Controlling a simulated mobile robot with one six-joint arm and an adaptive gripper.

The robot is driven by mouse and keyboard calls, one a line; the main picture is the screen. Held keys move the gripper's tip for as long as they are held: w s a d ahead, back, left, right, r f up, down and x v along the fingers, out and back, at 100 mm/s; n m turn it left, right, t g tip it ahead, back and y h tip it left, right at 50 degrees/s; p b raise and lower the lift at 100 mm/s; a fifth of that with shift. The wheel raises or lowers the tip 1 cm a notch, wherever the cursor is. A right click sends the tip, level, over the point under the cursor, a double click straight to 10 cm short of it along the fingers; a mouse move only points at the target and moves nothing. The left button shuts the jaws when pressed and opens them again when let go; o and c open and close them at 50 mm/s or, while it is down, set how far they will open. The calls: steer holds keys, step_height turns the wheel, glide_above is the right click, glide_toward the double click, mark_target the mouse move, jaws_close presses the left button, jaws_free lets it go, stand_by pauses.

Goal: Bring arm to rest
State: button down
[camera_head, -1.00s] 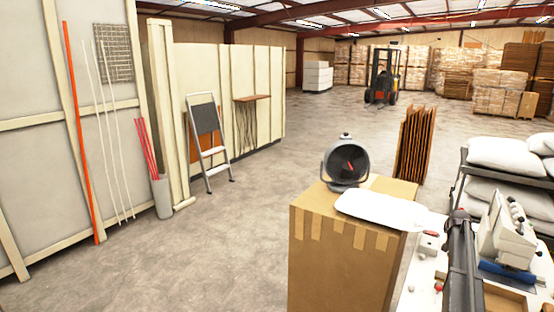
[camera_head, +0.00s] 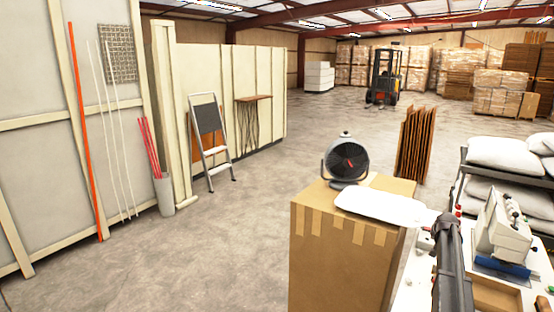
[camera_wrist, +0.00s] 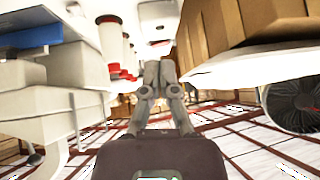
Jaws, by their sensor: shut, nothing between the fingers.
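My gripper (camera_wrist: 160,75) shows in the wrist view with its two fingers together and nothing between them. That view looks upside down, with the roof beams at the bottom. The gripper hangs free between a pale machine (camera_wrist: 50,95) on the left and a cardboard box (camera_wrist: 235,25) on the right, and I see no contact with either. In the head view my dark arm reaches up over the white table at the lower right. The gripper itself cannot be made out there.
The tall cardboard box (camera_head: 335,255) carries a flat white pillow case (camera_head: 380,207) and a round fan (camera_head: 347,160). The sewing machine (camera_head: 503,225) stands right of my arm, beside a wooden tray (camera_head: 495,296). White pillows (camera_head: 497,153) fill a rack behind. Open floor lies left.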

steer(key=s+a+f+n+g+y, duration=0.1)
steer(key=s+a, duration=0.2)
steer(key=a, duration=0.5)
steer(key=s+a+f+n+g+y, duration=0.15)
steer(key=s+a, duration=0.25)
steer(key=a, duration=0.5)
steer(key=s+a+f+n+g, duration=0.1)
steer(key=s+a+n+g, duration=0.1)
steer(key=s+a, duration=1.2)
steer(key=s+a+f+n+g+b, duration=0.1)
steer(key=s+a+f+n+g, duration=0.1)
steer(key=s+a, duration=1.3)
steer(key=shift+s+a+f+g+y, duration=0.2)
steer(key=shift+s+g+y, duration=0.15)
steer(key=shift+s+g, duration=0.35)
steer(key=shift+s, duration=0.15)
